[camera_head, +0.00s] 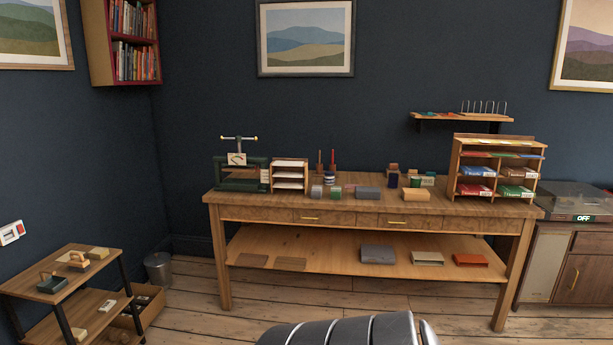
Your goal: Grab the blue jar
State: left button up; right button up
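A small dark blue item (393,181), which looks like the blue jar, stands on the top of the wooden workbench (235,200), right of the middle. It is small in this view, so its lid and exact shape are hard to tell. A small green item stands just right of it, and a tan block (416,194) lies in front and to the right. Neither of my grippers shows in this view.
A green press (240,176) and small white-shelved rack (289,163) stand on the bench's left. A wooden sorter (456,160) stands on its right. A low cart (52,292) is at left.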

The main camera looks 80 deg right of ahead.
aim_at(393, 181)
jog(key=l+z, duration=0.15)
jog(key=z, duration=1.4)
jog(key=i+l+z, duration=0.15)
jog(key=z, duration=0.25)
jog(key=i+l+z, duration=0.2)
jog(key=z, duration=0.25)
jog(key=i+l+z, duration=0.2)
jog(key=z, duration=0.2)
jog(key=i+z, duration=0.25)
jog(key=z, duration=0.15)
jog(key=i+j+z, duration=0.2)
jog(key=i, duration=0.85)
jog(key=l, duration=0.1)
